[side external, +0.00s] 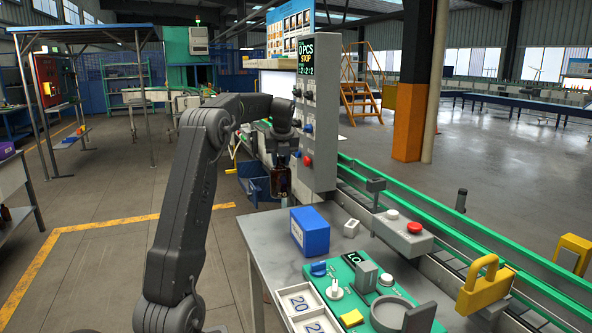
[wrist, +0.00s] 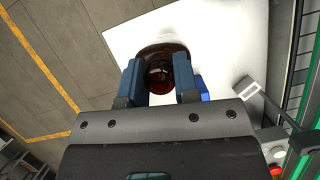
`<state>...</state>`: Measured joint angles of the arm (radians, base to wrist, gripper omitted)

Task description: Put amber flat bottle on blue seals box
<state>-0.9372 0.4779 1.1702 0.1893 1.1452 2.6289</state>
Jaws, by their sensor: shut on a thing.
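The amber flat bottle (side external: 280,181) hangs upright below my gripper (side external: 281,160) in the side external view, in the air at the far end of the table. In the wrist view, my gripper (wrist: 160,84) has its two blue-grey fingers shut on the bottle (wrist: 160,58), one on each side. The blue seals box (side external: 310,232) stands on the grey table, nearer the camera and lower than the bottle. In the wrist view a small part of the blue box (wrist: 203,90) shows beside the right finger; the rest is hidden by my gripper.
The grey table (side external: 262,242) also carries a small white block (side external: 351,228), a green control panel (side external: 345,285) and numbered trays (side external: 300,302). A tall grey control post (side external: 317,130) stands close to the right of the bottle. A green-railed conveyor (side external: 430,222) runs along the right.

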